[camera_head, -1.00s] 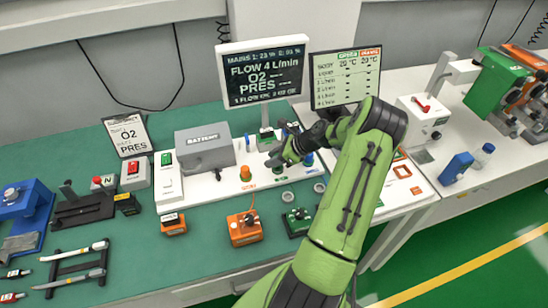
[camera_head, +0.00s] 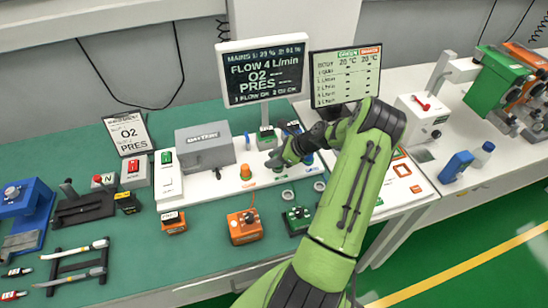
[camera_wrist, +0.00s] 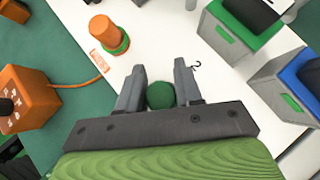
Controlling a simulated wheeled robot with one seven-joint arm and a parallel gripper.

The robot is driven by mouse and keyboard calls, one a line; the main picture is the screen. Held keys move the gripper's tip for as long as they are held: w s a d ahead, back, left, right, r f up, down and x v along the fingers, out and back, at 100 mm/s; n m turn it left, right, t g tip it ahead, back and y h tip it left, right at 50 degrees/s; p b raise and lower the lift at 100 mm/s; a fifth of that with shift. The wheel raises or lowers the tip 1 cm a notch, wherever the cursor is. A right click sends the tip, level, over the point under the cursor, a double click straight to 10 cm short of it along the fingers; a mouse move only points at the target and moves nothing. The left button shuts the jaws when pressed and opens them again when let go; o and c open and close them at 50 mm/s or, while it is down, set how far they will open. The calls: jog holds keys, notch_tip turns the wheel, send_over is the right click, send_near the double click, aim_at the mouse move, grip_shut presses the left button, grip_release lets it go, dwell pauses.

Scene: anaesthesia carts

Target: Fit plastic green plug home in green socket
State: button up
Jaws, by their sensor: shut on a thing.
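My gripper (camera_wrist: 160,92) is shut on the green plug (camera_wrist: 160,95), a round dark green piece between its two grey fingers in the wrist view. In the head view my gripper (camera_head: 277,160) is low over the white panel. The green socket cannot be made out; the plug and fingers cover the spot under them, so I cannot tell whether the plug is in a socket. An orange plug (camera_wrist: 105,32) stands upright with a green ring at its foot, left of my gripper; it also shows in the head view (camera_head: 245,172).
Grey boxes with a green top (camera_wrist: 232,40) and a blue top (camera_wrist: 285,85) stand close on the right in the wrist view. An orange box (camera_head: 244,226) and a green box (camera_head: 298,220) stand on the front mat. The grey battery box (camera_head: 204,150) is behind left.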

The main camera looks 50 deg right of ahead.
jog(key=shift+f, duration=0.55)
jog(key=o, duration=1.1)
jog(key=p+v, duration=0.1)
jog(key=v, duration=1.5)
jog(key=shift+f+p, duration=0.1)
jog(key=shift+p, duration=0.2)
